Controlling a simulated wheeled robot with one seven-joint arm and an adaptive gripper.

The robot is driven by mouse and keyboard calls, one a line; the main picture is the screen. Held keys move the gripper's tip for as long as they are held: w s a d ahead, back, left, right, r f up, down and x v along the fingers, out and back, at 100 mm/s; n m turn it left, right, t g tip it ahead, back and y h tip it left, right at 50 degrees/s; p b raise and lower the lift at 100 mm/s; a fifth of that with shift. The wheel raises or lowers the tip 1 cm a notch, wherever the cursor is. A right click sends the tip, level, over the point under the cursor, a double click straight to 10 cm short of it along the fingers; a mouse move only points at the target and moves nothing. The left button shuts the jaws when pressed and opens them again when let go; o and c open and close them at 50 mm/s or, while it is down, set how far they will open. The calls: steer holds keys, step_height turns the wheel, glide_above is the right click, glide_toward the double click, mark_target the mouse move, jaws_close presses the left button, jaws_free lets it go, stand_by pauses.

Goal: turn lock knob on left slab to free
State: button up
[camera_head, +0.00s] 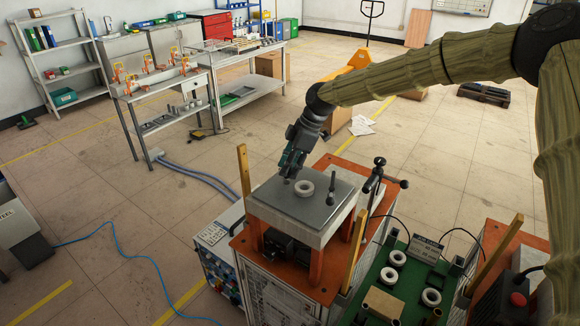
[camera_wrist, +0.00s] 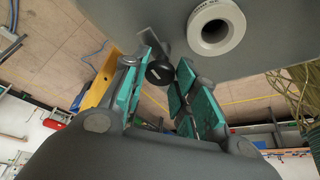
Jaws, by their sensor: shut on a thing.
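The left slab (camera_head: 287,207) is a grey plate on an orange-legged stand, with a pale ring (camera_head: 304,188) on top. In the wrist view the slab (camera_wrist: 270,52) fills the upper right, with the ring (camera_wrist: 215,25) on it. The lock knob (camera_wrist: 160,73) is a dark round knob at the slab's edge. My gripper (camera_head: 288,172) is at the slab's far left edge, pointing down. In the wrist view my gripper (camera_wrist: 163,85) has its teal fingers closed on either side of the knob. The knob is hidden in the head view, and its turn position cannot be told.
A thin upright post (camera_head: 332,188) stands on the slab's right part. A black handle (camera_head: 376,175) rises to its right. Yellow posts (camera_head: 244,170) flank the stand. A green board (camera_head: 385,285) with several rings lies at the lower right. Open floor lies left.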

steer(key=shift+n, duration=0.5)
steer(key=o, duration=1)
steer(key=v, duration=1.2)
steer(key=shift+w+a+r, duration=0.1)
steer(key=shift+w, duration=0.1)
